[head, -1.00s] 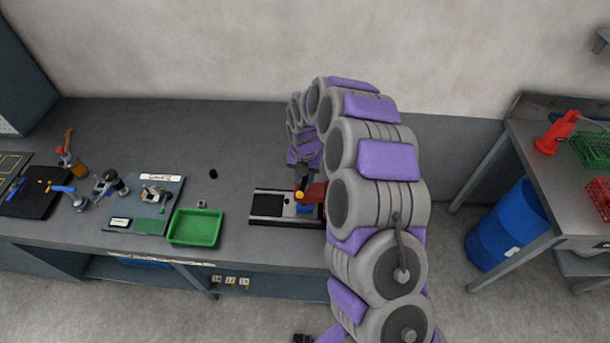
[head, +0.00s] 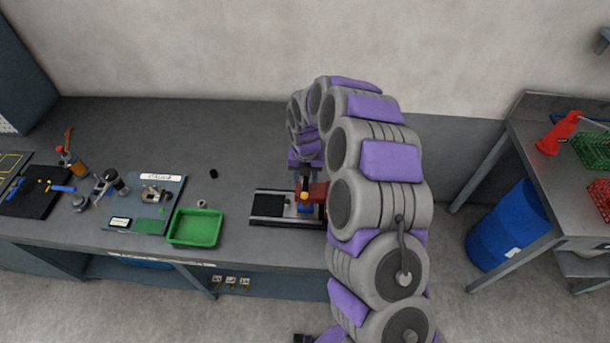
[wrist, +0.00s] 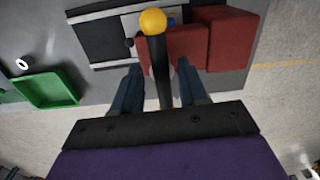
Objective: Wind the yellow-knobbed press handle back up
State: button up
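The press (head: 272,206) stands on the bench near the front edge, with a dark plate, light rails and a red body (wrist: 228,38). Its yellow knob (head: 304,196) tops a black handle; in the wrist view the knob (wrist: 153,21) is at the top centre and the handle rod (wrist: 163,75) runs down from it. My gripper (wrist: 160,75) is open, with one blue finger on each side of the rod and a visible gap to each. I cannot tell how deep the rod sits between them. My arm hides the press's right side in the head view.
A green tray (head: 195,228) stands left of the press, with a pale ring (head: 202,206) behind it. A small black cylinder (head: 213,173) stands further back. Tools and a gauge board (head: 150,204) lie further left. A blue barrel (head: 508,225) stands on the floor at right.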

jog(key=shift+r+p, duration=1)
jog(key=shift+r, duration=2.5)
jog(key=shift+s+d+r, duration=0.1)
jog(key=s+d+r+m+b, duration=0.3)
jog(key=s+d+r+m, duration=0.15)
jog(key=s+m, duration=0.4)
jog(key=s+d+r+m+b, duration=0.3)
jog(key=s+d+r+m, duration=0.15)
jog(key=s+m, duration=0.4)
jog(key=s+d+f+m+g+b, duration=0.1)
jog(key=s+d+m+b, duration=0.1)
jog(key=s+m, duration=0.7)
jog(key=s+d+m+b, duration=0.2)
jog(key=s+d+m, duration=0.3)
jog(key=s+m, duration=0.5)
jog(key=s, duration=0.4)
jog(key=shift+d+f+g, duration=0.15)
jog(key=shift+f+g, duration=0.2)
jog(key=shift+g, duration=0.05)
